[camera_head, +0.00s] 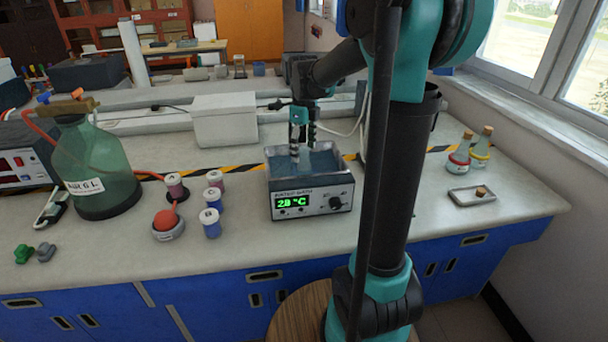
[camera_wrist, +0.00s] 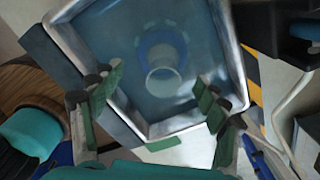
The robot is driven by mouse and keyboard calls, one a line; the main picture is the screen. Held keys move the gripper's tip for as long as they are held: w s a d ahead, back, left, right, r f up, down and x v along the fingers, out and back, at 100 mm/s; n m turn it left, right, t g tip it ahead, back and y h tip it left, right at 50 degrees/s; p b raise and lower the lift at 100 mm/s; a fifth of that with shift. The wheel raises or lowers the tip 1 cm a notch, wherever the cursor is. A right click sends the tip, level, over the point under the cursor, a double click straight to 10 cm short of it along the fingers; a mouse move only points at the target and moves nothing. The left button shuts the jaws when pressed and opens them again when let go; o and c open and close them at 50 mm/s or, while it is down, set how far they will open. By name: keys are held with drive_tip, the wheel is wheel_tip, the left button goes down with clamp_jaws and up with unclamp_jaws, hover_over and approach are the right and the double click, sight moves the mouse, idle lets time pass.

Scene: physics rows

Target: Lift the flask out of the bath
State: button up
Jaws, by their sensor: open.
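The water bath (camera_head: 312,203) is a metal box with a green lit display, standing on the bench in the head view. Its metal rim (camera_wrist: 242,75) frames the blue water in the wrist view. The flask (camera_wrist: 163,80) stands in the water, its pale round mouth facing my camera and a blue ring around it. In the head view the flask is mostly hidden by my gripper and the bath wall. My gripper (camera_head: 303,135) points down over the bath. In the wrist view its green-padded fingers (camera_wrist: 158,80) are apart, one on each side of the flask's mouth, with nothing between them gripped.
A white box (camera_head: 224,120) stands behind the bath. Several small capped jars (camera_head: 212,223) and a large green bottle (camera_head: 92,170) are to the left. Two stoppered flasks (camera_head: 470,152) and a small tray (camera_head: 471,196) are to the right. The bench front is fairly clear.

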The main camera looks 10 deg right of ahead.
sight(304, 163)
drive_tip(key=shift+w+d+f, duration=0.1)
drive_tip(key=shift+w+f, duration=0.05)
drive_tip(key=shift+f, duration=2.85)
clamp_jaws()
